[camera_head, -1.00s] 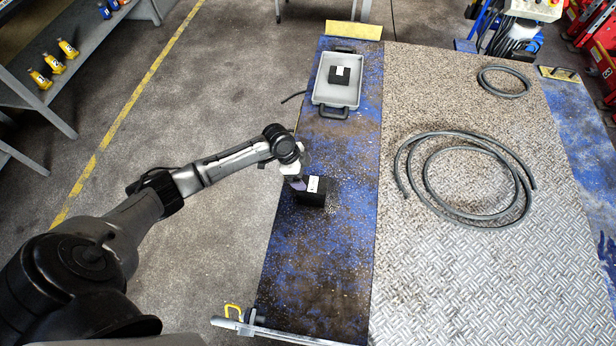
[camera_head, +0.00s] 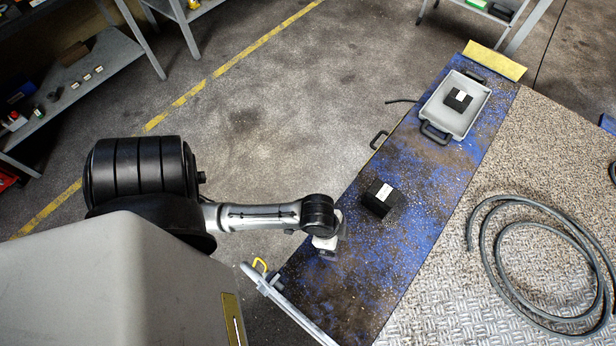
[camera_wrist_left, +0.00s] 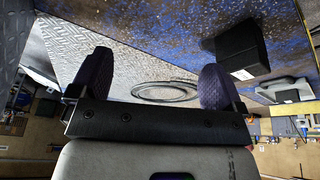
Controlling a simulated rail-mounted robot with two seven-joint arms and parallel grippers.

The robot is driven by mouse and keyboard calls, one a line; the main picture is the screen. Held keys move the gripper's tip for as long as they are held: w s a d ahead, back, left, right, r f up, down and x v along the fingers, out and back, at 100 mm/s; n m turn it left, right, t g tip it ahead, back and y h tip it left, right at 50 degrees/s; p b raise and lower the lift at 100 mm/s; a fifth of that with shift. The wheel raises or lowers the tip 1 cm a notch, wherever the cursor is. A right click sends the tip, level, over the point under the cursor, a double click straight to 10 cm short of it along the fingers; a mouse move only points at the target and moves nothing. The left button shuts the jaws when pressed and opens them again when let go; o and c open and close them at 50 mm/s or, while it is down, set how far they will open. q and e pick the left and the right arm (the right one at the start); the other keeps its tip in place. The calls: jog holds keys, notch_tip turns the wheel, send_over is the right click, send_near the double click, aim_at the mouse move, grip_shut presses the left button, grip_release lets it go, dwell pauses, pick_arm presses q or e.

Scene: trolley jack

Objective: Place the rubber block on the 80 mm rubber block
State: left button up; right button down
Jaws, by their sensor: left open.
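One black rubber block (camera_head: 383,198) with a white label lies on the blue, worn runway, apart from my gripper. It also shows at the upper right of the left wrist view (camera_wrist_left: 242,48). Another black block (camera_head: 458,99) with a white label lies in the grey tray (camera_head: 434,117) at the runway's far end. No size marking is readable on either. My left gripper (camera_head: 326,246) is left of and nearer than the runway block; its fingers (camera_wrist_left: 155,84) are spread and empty in the left wrist view. My right gripper is not in view.
The blue runway (camera_head: 425,220) is clear between the block and the tray. A coiled hose (camera_head: 485,235) lies on the metal tread plate to the right. A grey bar with a yellow handle (camera_head: 262,266) crosses the runway's near end. Shelves stand at the far left.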

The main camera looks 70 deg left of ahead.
pick_arm(q)
jog(key=s+a+r+n+y, duration=0.1)
jog(key=s+r+n+y, duration=0.1)
jog(key=s+r+n, duration=0.2)
jog(key=s, duration=0.3)
jog(key=shift+a+r, duration=0.2)
notch_tip(320, 180, up, 22)
jog(key=p, duration=2.2)
